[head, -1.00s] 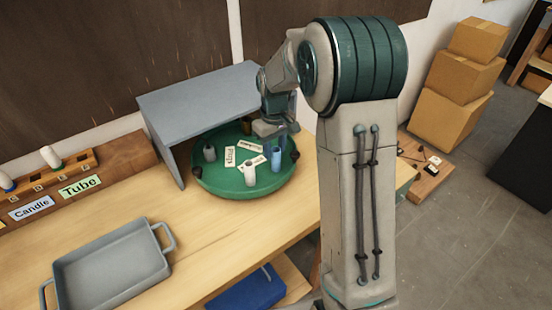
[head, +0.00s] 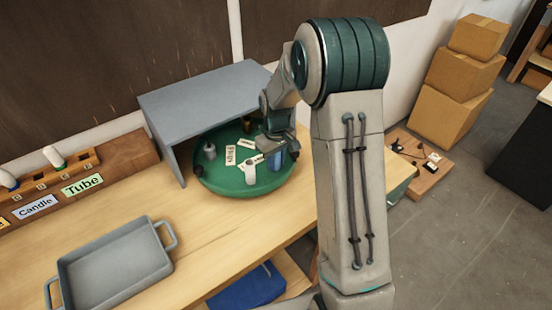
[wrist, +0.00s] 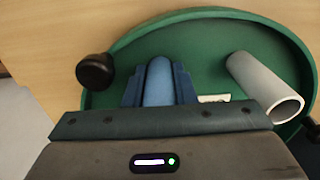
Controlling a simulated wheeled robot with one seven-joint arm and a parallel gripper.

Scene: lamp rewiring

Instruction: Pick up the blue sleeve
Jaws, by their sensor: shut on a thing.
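The blue sleeve (wrist: 159,78) stands between the two fingers of my gripper (wrist: 159,92) in the wrist view, and the fingers are shut on it. In the head view my gripper (head: 277,143) is over the right side of the round green tray, with the blue sleeve (head: 275,161) below it, mostly hidden by the gripper. I cannot tell whether the sleeve's lower end still touches the tray.
The green tray (head: 228,187) also holds a white tube (head: 250,172), a grey bottle-like piece (head: 210,151) and label cards (head: 231,156). A dark knob (wrist: 95,71) is at its rim. A grey shelf (head: 200,98) overhangs the back. A grey pan (head: 112,268) stands front left.

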